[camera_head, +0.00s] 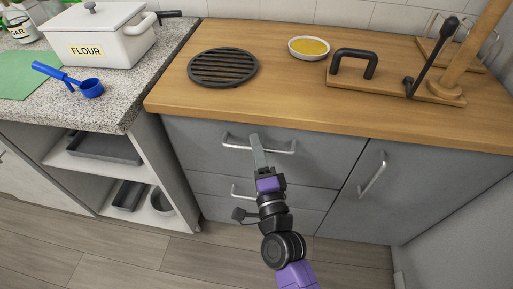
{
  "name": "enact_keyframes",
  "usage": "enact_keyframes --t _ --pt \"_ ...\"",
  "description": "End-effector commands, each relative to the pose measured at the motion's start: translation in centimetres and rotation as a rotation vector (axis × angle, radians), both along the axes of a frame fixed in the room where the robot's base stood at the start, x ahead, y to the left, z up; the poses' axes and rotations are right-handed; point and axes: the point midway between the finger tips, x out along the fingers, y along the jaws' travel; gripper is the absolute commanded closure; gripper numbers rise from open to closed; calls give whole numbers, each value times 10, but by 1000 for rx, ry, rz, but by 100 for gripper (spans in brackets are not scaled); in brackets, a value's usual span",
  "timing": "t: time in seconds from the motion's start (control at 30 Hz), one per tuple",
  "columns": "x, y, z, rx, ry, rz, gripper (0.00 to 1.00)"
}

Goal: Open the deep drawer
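The grey cabinet under the wooden counter has stacked drawers on its left side, and all look closed. The upper drawer (205,147) has a horizontal silver bar handle (284,151). A lower drawer (212,186) has a similar handle (236,192), mostly hidden behind my arm. Which drawer is the deep one I cannot tell for certain. My gripper (257,147) reaches up to the middle of the upper handle and overlaps it in the picture. Whether it touches or grips the bar, and whether its fingers are apart, I cannot tell.
A cabinet door (415,195) with a slanted handle (372,174) is right of the drawers. Open shelves (125,170) with trays stand left. The wooden counter (285,75) above holds a black trivet (223,67) and a yellow-filled bowl (309,47). The floor (130,255) in front is clear.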

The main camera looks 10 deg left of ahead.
Motion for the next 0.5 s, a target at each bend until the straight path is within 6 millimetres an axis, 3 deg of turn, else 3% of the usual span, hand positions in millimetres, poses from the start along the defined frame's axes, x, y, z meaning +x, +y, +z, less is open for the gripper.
enact_keyframes --t 0.07,0.27,0.5 --pt "0 0 0 0 0 0 66" --pt "0 0 0 0 0 0 100" --pt "-1 0 0 0 0 0 100"
